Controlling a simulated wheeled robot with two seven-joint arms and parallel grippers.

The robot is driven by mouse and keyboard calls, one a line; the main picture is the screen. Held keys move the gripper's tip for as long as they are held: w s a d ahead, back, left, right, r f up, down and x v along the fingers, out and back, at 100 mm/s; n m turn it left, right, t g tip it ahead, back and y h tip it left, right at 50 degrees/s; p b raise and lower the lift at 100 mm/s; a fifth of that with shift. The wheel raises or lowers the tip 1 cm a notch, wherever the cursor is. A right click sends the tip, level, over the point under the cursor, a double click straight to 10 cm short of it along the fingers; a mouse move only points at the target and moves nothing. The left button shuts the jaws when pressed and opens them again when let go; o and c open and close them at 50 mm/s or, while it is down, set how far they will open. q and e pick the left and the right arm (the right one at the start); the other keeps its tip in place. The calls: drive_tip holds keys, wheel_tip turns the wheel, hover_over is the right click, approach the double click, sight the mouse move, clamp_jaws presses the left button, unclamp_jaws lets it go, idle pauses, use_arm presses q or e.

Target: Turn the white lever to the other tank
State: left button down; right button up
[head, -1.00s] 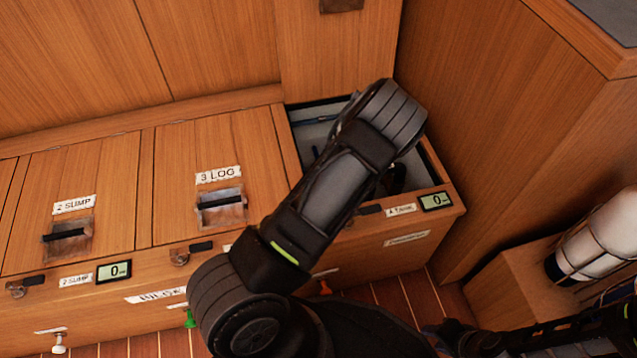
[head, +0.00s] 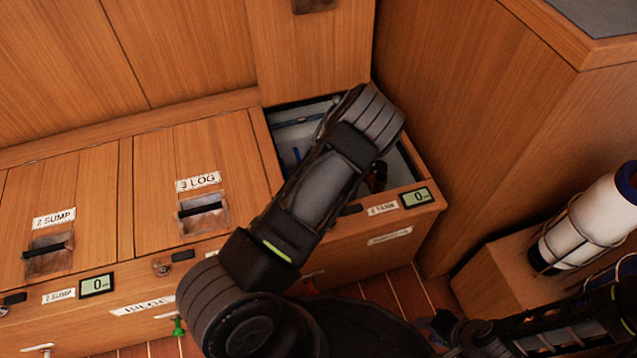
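The open 4 TANK compartment (head: 414,160) is at the right end of the wooden bench. Inside, a pale grey interior and a short blue part (head: 297,155) show. I cannot make out a white lever there; my arm covers much of the opening. A small white knob or handle (head: 40,348) is on the bench front at the lower left.
Closed lids marked 2 SUMP (head: 52,218) and 3 LOG (head: 198,182) lie to the left. A green knob (head: 178,328) is on the bench front. A tall wooden cabinet (head: 480,120) bounds the compartment's right. A white cylinder (head: 590,222) stands at the far right.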

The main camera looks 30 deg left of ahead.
use_arm(q)
drive_tip(key=shift+w+d+r, duration=0.1)
drive_tip(key=shift+w+d, duration=0.1)
drive_tip(key=shift+w, duration=0.25)
use_arm(e)
drive_tip(key=shift+w+d+r, duration=0.1)
drive_tip(key=shift+w, duration=0.05)
use_arm(q)
drive_tip(key=shift+d, duration=0.1)
drive_tip(key=shift+s+d+p, duration=0.15)
drive_tip(key=shift+d+p, duration=0.15)
drive_tip(key=shift+d, duration=0.5)
use_arm(e)
drive_tip(key=shift+r, duration=0.25)
